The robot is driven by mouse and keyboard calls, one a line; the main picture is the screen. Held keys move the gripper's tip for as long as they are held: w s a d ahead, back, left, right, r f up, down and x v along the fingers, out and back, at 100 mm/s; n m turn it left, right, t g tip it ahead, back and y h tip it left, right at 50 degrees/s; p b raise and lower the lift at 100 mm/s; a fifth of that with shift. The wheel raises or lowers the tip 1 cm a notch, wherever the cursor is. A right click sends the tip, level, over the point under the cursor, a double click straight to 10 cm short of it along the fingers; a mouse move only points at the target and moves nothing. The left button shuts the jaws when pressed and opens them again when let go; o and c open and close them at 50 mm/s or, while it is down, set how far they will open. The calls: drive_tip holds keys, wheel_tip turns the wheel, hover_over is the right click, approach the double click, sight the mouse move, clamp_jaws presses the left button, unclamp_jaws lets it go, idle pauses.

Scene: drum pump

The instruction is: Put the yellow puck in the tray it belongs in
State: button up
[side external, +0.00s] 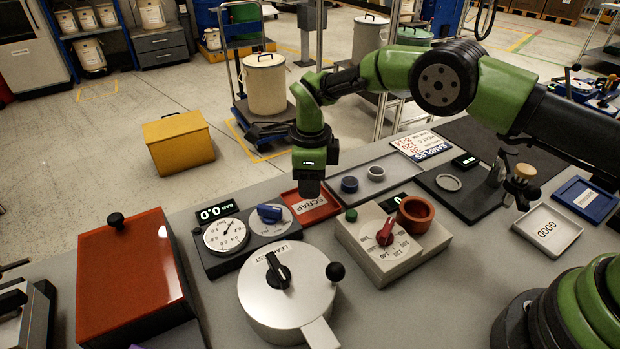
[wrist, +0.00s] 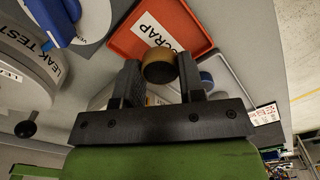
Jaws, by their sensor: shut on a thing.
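My gripper (wrist: 159,76) is shut on a yellow-brown puck (wrist: 158,65), held between the fingertips in the wrist view. In the side view my gripper (side external: 309,190) points down over the red tray labelled SCRAP (side external: 326,212); the puck cannot be made out there. The red tray (wrist: 187,24) shows beyond the puck in the wrist view, and the puck appears apart from its floor. A white tray labelled GOOD (side external: 547,246) and a blue tray (side external: 598,208) with an unreadable label stand at the right.
A long grey tray (side external: 402,160) beside SCRAP holds a blue puck (side external: 349,184) and a pale ring-like piece (side external: 376,173). The gauge box (side external: 228,237), leak-test pot (side external: 287,288) and red-knob dial box (side external: 390,250) stand close in front of SCRAP.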

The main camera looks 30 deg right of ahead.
drive_tip(key=shift+f, duration=0.3)
drive_tip(key=shift+f, duration=0.3)
drive_tip(key=shift+f, duration=0.25)
idle(0.3)
drive_tip(key=shift+f, duration=0.3)
drive_tip(key=shift+f, duration=0.55)
idle(1.1)
drive_tip(key=o, duration=1.2)
